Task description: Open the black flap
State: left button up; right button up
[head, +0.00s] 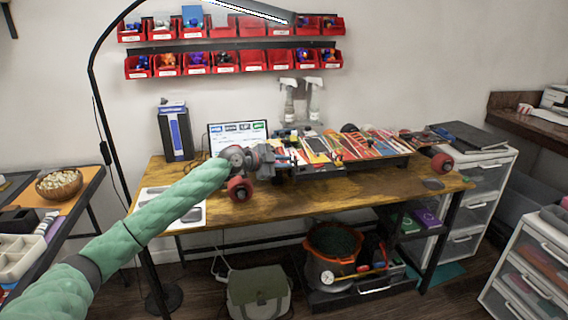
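A long board with red wheels and a colorful top (375,145) lies across the wooden workbench. Its dark side (350,165) faces me. I cannot make out a separate black flap on it at this size. My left arm, in a green sleeve, reaches in from the left. My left gripper (272,157) is at the board's left end, just above the left red wheel (240,189). Its fingers blend with the parts behind, so I cannot tell whether they are open or touching the board. My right gripper is not in view.
The workbench (300,205) is bare along its front edge. A laptop (238,134) and a blue-black box (176,134) stand behind. Red bins (226,62) hang on the wall.

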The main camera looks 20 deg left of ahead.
pick_arm(q)
jog(key=o, duration=0.4)
